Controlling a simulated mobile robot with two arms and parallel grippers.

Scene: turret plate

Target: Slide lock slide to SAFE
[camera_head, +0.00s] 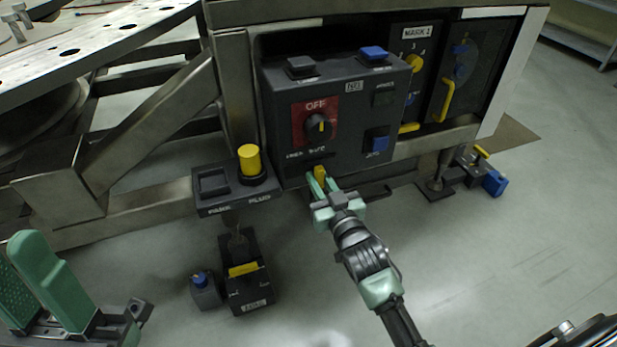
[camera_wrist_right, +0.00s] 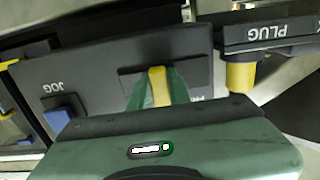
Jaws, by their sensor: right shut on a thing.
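The yellow lock slide tab (camera_head: 320,172) sticks out low on the front of the dark control box (camera_head: 345,100), below the red OFF dial plate. Small lettering above its slot is hard to read, but the right part looks like SAFE. My right gripper (camera_head: 319,182) is shut on the tab, its green fingers on either side. The wrist view shows the same yellow tab (camera_wrist_right: 158,86) between the green fingers, in front of a dark slot. How far along the slot it sits is partly hidden. My left gripper (camera_head: 40,285) is at the lower left, open and empty, away from the box.
A PLUG panel (camera_head: 230,192) with a yellow plug (camera_head: 250,160) stands left of the box. Below it is a black box with a yellow bar (camera_head: 243,268). The blue JOG button (camera_head: 377,140) is nearby at right.

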